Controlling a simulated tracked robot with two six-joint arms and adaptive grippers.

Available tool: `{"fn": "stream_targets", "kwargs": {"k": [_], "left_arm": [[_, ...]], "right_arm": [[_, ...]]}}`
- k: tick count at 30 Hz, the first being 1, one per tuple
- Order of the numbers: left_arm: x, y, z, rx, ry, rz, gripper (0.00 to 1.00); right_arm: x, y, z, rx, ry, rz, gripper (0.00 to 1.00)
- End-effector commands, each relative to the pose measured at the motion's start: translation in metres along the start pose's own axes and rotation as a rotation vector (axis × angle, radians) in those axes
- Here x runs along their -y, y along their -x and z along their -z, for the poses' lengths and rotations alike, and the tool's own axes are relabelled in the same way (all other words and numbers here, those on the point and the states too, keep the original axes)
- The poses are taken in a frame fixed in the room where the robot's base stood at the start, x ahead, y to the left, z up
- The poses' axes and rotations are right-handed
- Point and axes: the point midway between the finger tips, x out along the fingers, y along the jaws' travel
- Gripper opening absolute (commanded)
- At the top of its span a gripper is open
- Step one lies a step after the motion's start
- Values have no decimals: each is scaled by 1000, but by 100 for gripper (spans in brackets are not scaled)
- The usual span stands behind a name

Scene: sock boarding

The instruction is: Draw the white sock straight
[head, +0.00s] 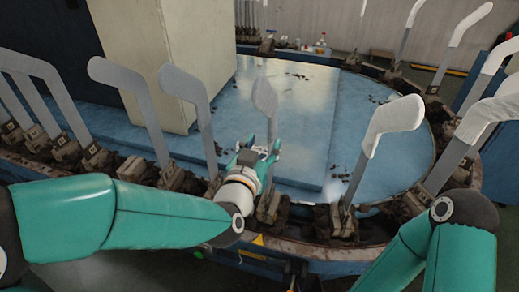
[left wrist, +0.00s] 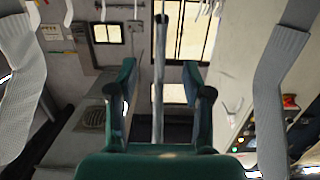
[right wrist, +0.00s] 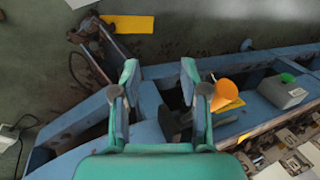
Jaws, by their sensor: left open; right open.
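My left gripper (head: 258,152) is open in the head view. Its fingers are at the lower part of a thin upright grey board (head: 265,97). In the left wrist view this board (left wrist: 159,80) stands edge-on between the open fingers (left wrist: 160,90); I cannot tell whether they touch it. A white sock (head: 395,116) covers the upper part of the board to its right, its cuff edge low on the stem. My right gripper (right wrist: 160,95) is open and empty in the right wrist view.
A cream cabinet (head: 160,50) stands behind.

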Motion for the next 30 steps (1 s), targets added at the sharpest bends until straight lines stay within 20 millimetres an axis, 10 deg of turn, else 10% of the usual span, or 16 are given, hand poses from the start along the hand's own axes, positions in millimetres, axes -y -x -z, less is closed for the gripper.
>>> {"fn": "stream_targets", "kwargs": {"k": [30], "left_arm": [[1, -80, -2, 3, 0, 0, 50]], "right_arm": [[7, 18, 0, 0, 0, 0, 44]]}}
